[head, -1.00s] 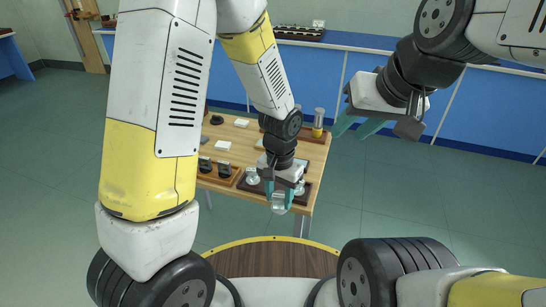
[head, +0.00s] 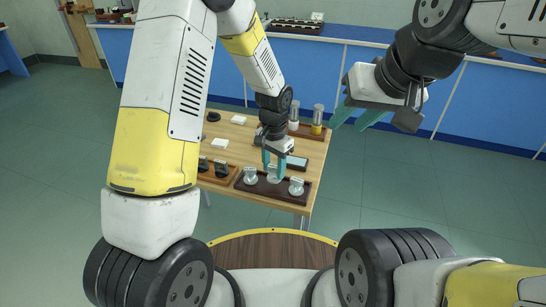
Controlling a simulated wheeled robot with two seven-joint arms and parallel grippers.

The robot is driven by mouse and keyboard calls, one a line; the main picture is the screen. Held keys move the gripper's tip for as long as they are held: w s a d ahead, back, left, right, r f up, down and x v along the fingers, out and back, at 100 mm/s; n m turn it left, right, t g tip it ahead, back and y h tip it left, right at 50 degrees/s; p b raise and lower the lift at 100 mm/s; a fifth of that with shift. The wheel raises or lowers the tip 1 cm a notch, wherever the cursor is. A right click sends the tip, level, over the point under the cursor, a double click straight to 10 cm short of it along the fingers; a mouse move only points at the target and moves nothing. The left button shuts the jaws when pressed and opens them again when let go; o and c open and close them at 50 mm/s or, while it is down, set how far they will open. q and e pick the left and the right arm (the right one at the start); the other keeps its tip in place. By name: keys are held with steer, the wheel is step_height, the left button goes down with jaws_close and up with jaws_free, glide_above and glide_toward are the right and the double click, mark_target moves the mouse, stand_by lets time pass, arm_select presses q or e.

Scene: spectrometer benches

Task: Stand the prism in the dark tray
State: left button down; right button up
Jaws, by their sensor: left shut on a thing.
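The dark tray (head: 262,191) lies at the front right of the wooden table in the head view. My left gripper (head: 274,176) points down over its middle, its teal fingers shut on the prism (head: 273,175), a small clear piece partly hidden by them. The prism is at the middle of the tray, between two other pale clear pieces, one at the left (head: 250,176) and one at the right (head: 296,186). I cannot tell whether it touches the tray floor. My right gripper (head: 351,121) is open and empty, in the air right of the table.
A brown tray (head: 228,181) with dark pieces sits just left of the dark tray. A dark flat device (head: 297,162) lies behind it. Two cylinders (head: 317,120) stand in a wooden holder at the back right. White blocks (head: 220,143) lie at the left. A blue bench (head: 350,62) runs behind.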

mark_target(273, 175)
arm_select(q)
steer(key=shift+w+a, duration=0.1)
steer(key=shift+w, duration=0.25)
steer(key=shift+f, duration=1.8)
steer(key=shift+f, duration=0.1)
steer(key=c, duration=0.8)
jaws_free()
